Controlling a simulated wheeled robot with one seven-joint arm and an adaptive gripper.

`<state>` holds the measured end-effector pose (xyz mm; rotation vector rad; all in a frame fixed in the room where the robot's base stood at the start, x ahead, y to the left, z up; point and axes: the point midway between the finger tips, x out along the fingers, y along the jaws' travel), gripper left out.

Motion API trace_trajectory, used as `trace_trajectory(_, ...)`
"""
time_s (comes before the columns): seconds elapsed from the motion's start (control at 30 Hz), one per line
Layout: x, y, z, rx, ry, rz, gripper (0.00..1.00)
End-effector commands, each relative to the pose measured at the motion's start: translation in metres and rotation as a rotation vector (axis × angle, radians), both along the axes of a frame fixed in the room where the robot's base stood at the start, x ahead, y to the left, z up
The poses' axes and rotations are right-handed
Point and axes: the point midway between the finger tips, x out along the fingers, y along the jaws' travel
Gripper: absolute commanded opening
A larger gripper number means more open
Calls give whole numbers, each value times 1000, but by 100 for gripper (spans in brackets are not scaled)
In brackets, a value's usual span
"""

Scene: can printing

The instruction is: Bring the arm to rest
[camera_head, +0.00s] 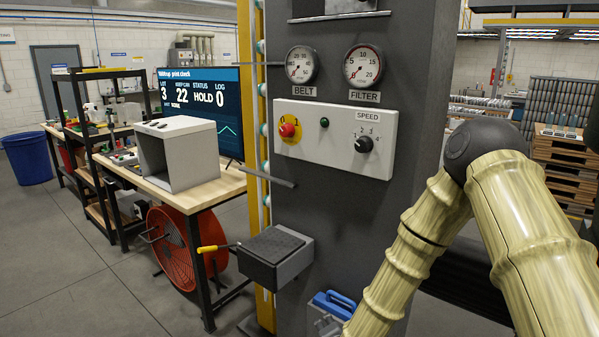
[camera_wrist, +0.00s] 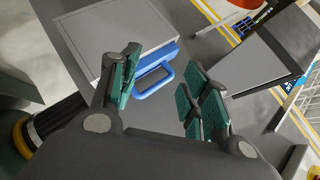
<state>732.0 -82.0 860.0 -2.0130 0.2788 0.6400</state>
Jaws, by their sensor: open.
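My arm shows at the right of the head view, bent at a dark joint, and its lower part runs out of the bottom edge. My gripper (camera_wrist: 163,95) shows in the wrist view, with its green-padded fingers spread apart and nothing between them. Beyond the fingers is a grey box with a blue handle (camera_wrist: 155,80); the fingers look apart from it, though the exact distance is hard to tell. The blue handle (camera_head: 334,304) also shows low in the head view. The gripper itself is outside the head view.
A dark machine column carries a control panel (camera_head: 335,138) with a red knob and a speed dial. A grey box with a dark top (camera_head: 275,257) juts out from its lower left. A workbench (camera_head: 181,193) with a display stands at left.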

Motion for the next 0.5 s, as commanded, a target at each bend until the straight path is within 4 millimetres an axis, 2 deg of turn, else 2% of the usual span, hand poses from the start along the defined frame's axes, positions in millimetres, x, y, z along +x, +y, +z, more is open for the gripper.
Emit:
trace_trajectory(0.03, -21, -6, -23, -43, 52, 37, 46)
trace_trajectory(0.2, -91, -29, -88, -188, 216, 180, 46)
trace_trajectory(0.37, -165, -54, -137, -307, 374, 330, 46)
trace_trajectory(0.5, -235, -78, -170, -395, 513, 472, 46)
